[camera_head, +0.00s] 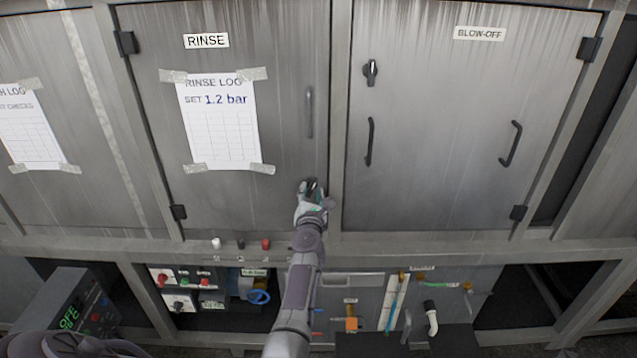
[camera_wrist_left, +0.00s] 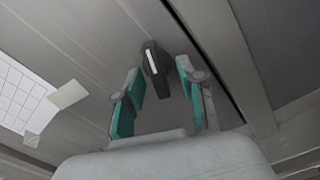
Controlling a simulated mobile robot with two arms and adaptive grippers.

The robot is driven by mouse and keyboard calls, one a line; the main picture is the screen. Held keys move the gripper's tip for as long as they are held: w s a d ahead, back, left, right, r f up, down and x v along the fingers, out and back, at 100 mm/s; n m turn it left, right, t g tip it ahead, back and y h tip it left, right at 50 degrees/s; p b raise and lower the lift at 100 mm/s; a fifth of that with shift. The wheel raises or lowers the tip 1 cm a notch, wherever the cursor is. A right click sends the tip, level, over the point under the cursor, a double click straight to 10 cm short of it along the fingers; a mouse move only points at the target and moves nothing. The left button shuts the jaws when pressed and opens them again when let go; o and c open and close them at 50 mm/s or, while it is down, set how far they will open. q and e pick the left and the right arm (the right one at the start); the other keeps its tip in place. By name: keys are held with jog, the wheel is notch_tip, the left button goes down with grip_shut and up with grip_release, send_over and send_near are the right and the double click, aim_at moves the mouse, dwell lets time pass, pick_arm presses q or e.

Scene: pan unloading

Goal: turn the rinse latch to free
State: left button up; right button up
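The rinse door (camera_head: 285,60) is a grey metal panel labelled RINSE, and it looks closed. The rinse latch (camera_wrist_left: 154,62) is a dark knob with a white stripe at the door's lower right. In the wrist view it stands between and slightly beyond the two green-padded fingertips of my left gripper (camera_wrist_left: 161,88). The fingers are open, with a gap on both sides of the latch. In the head view my left gripper (camera_head: 313,189) covers most of the latch. My right gripper is not in view.
A vertical handle (camera_head: 310,112) is on the rinse door above my gripper. The taped rinse log (camera_head: 218,120) is to its left. The blow-off door (camera_head: 440,150) has its own dark latch (camera_head: 370,72). A ledge with small buttons (camera_head: 266,244) runs below.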

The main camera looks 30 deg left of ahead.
pick_arm(q)
jog(key=shift+w+a, duration=0.2)
jog(key=shift+w, duration=0.05)
jog(key=shift+s+r, duration=0.1)
jog(key=shift+s, duration=0.05)
jog(key=shift+c, duration=0.3)
grip_shut()
